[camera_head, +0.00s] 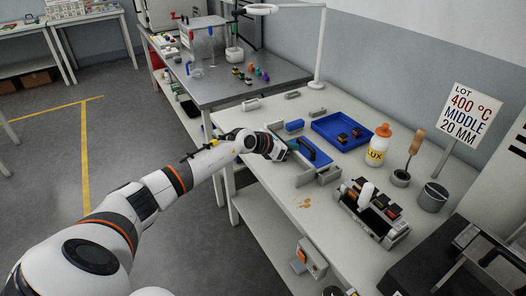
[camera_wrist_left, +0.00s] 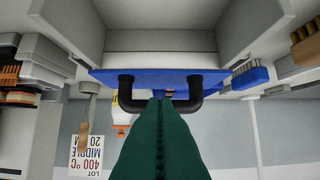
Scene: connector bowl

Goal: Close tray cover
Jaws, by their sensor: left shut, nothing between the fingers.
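A blue cover panel with a black handle (camera_head: 316,153) sits among light grey walls on the white table. In the left wrist view the blue panel (camera_wrist_left: 155,75) spans the middle, and its black U-shaped handle (camera_wrist_left: 126,95) faces my gripper. My left gripper (camera_head: 286,148) is beside the panel in the head view. Its green fingers (camera_wrist_left: 159,103) are shut and empty, with tips in front of the handle's middle. I cannot tell whether they touch it. My right gripper is not in view.
A blue tray (camera_head: 326,125) with dark connectors stands behind the cover. A bottle (camera_head: 378,150), a brush in a holder (camera_head: 415,142), a grey pot (camera_head: 433,198) and a connector rack (camera_head: 390,237) stand to the right.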

